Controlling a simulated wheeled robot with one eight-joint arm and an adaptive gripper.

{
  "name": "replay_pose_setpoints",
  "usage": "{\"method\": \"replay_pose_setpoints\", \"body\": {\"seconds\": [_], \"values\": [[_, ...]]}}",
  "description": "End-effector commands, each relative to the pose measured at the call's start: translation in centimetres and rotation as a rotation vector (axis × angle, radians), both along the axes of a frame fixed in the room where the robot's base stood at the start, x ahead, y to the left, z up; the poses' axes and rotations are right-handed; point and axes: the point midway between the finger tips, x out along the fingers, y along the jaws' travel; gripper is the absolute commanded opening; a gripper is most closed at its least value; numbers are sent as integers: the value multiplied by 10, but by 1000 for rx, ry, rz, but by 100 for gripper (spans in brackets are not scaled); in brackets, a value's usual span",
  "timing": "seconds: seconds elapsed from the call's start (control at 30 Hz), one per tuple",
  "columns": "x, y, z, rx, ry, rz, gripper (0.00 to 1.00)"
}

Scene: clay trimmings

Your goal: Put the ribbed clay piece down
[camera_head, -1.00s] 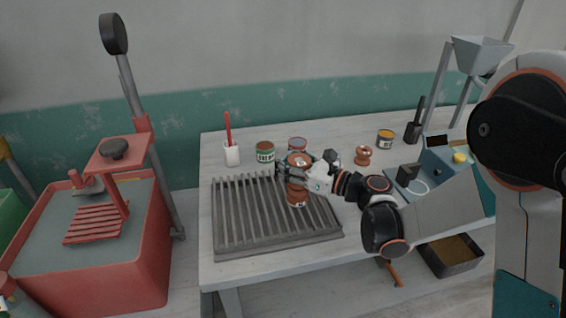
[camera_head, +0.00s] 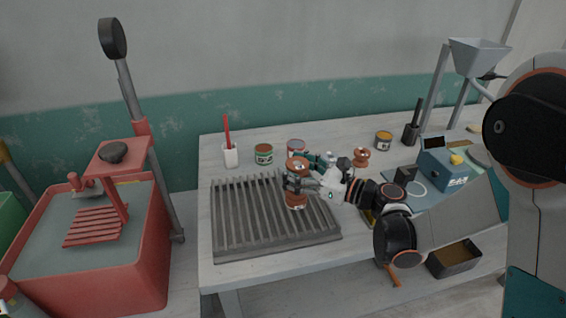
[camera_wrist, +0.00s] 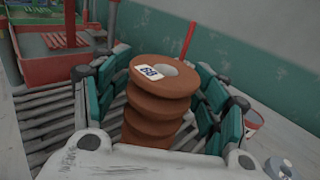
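The ribbed clay piece (camera_head: 296,202) is a reddish-brown stack of rounded rings with a hole in its top. It stands upright on the grey slatted rack (camera_head: 232,235), though my gripper hides part of its middle and I cannot see its base clearly. In the wrist view the clay piece (camera_wrist: 158,105) carries a white label reading 60. My gripper (camera_head: 305,172) reaches in from the right, with its teal-padded fingers around the piece. In the wrist view my gripper (camera_wrist: 165,95) is open, with its fingers on both sides and small gaps beside the piece.
Behind the rack stand a white cup with a red stick (camera_head: 231,155), a green-labelled can (camera_head: 264,154) and another can (camera_head: 296,146). A copper-coloured spool-like piece (camera_head: 361,157) stands right of my gripper. A blue device (camera_head: 445,170) is farther right. The rack's left and front are clear.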

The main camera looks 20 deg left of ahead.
Motion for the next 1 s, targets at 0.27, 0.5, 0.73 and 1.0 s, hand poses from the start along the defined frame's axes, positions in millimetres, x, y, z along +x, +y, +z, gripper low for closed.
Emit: {"method": "replay_pose_setpoints", "body": {"seconds": [0.27, 0.5, 0.73, 1.0], "values": [[-12, -56, 2, 0, 0, -4, 64], [-18, -79, 0, 0, 0, -1, 64], [-19, -82, 0, 1, 2, -1, 64], [16, -109, 77, 198, 171, -211, 64]]}}
